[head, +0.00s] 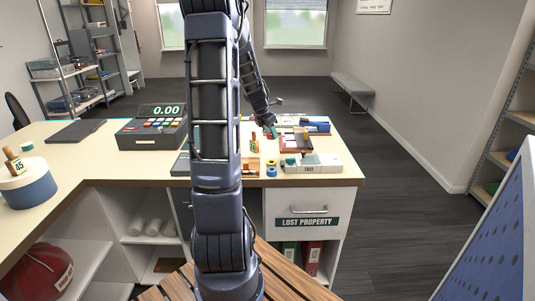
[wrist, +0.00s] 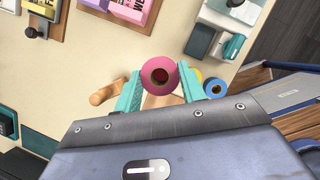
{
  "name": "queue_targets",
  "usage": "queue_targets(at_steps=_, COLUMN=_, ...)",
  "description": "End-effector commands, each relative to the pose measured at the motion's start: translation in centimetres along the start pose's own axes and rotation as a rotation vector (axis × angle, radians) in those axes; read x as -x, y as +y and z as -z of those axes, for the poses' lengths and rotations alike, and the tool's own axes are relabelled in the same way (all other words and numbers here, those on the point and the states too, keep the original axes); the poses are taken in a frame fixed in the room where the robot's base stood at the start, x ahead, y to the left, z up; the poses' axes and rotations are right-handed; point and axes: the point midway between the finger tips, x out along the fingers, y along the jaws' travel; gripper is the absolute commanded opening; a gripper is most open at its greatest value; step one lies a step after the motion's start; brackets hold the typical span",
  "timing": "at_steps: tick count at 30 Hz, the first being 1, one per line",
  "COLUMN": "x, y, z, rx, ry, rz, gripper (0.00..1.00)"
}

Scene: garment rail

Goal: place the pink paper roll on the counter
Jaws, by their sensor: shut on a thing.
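The pink paper roll (wrist: 161,64) sits between the teal fingers of my gripper (wrist: 160,84) in the wrist view, its hollow end facing the camera. The fingers are shut on its sides. The cream counter (wrist: 78,75) lies beyond it; I cannot tell whether the roll touches it. In the head view my gripper (head: 270,131) is small and partly blurred above the right part of the counter (head: 95,158), and my own arm hides much of the middle. The roll is too small there to make out clearly.
Beside the roll are a yellow-and-blue roll (wrist: 214,87) and a wooden peg-like piece (wrist: 108,91). A white box (head: 313,163) lies near the counter's front right edge. A cash register (head: 151,131) stands left of my arm. Bare counter shows between register and front edge.

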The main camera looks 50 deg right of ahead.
Motion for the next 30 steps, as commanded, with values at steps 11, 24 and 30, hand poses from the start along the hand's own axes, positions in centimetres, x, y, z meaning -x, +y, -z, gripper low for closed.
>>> queue_targets(at_steps=11, x=-6.5, y=0.0, z=2.7, rx=0.002, ry=0.001, rz=0.002, gripper=0.18)
queue_targets(at_steps=24, x=-10.0, y=0.0, z=4.2, rx=0.002, ry=0.001, rz=0.002, gripper=0.18)
queue_targets(at_steps=30, x=-10.6, y=0.0, z=4.4, rx=0.0, ry=0.0, rz=0.0, gripper=0.18)
